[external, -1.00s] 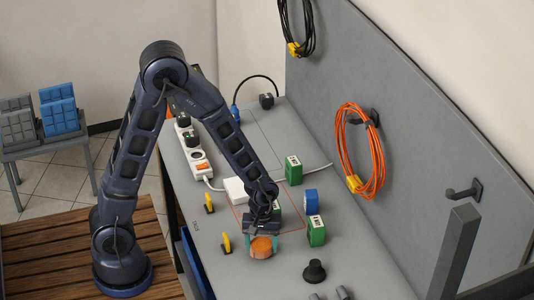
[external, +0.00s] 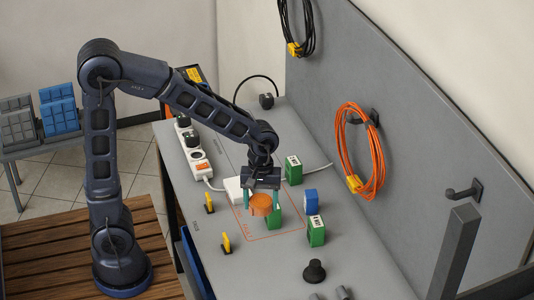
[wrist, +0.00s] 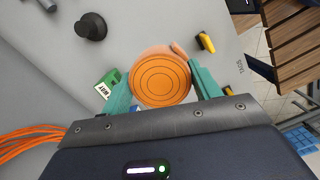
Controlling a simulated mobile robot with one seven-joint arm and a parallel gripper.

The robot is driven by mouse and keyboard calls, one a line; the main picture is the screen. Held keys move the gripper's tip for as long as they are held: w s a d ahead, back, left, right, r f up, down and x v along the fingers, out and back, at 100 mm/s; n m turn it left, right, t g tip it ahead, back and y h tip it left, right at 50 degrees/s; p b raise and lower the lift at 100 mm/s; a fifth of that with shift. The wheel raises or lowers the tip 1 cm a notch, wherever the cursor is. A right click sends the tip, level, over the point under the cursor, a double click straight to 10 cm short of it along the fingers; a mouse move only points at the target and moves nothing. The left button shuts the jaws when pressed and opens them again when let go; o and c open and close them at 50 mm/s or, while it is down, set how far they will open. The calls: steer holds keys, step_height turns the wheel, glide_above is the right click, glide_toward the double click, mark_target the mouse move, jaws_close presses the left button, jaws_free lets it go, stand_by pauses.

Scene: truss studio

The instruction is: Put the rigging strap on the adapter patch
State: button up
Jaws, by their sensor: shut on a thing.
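The rigging strap is an orange round roll (external: 262,205), held between the teal fingers of my gripper (external: 262,200). In the wrist view the strap (wrist: 160,80) shows its ringed flat face, with a finger on each side. It appears raised above the bench. An orange outlined patch (external: 252,238) is marked on the grey bench below and around it. Its label is too small to read, so I cannot tell for sure that it is the adapter patch.
Green blocks (external: 316,231) (external: 294,170) and a blue block (external: 311,202) stand to the right. A white box (external: 235,190) and a power strip (external: 193,150) are left. Yellow pieces (external: 226,243) and a black knob (external: 315,271) are nearer the front.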

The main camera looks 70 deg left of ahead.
steer(key=shift+r, duration=0.25)
steer(key=shift+w+a, duration=0.15)
steer(key=w+a+r+n+t, duration=0.1)
steer(key=w+a+n, duration=0.3)
steer(key=w+a, duration=0.55)
steer(key=w+a+n, duration=0.4)
steer(key=w+a, duration=0.1)
steer(key=a, duration=1)
steer(key=s+a+f+n, duration=0.15)
steer(key=a+n, duration=0.75)
steer(key=a, duration=2.5)
steer(key=shift+t+y, duration=0.3)
steer(key=shift+t, duration=0.1)
steer(key=f, duration=1.9)
steer(key=shift+s+a+f, duration=0.15)
steer(key=shift+s, duration=0.25)
steer(key=o, duration=1)
steer(key=shift+f, duration=0.15)
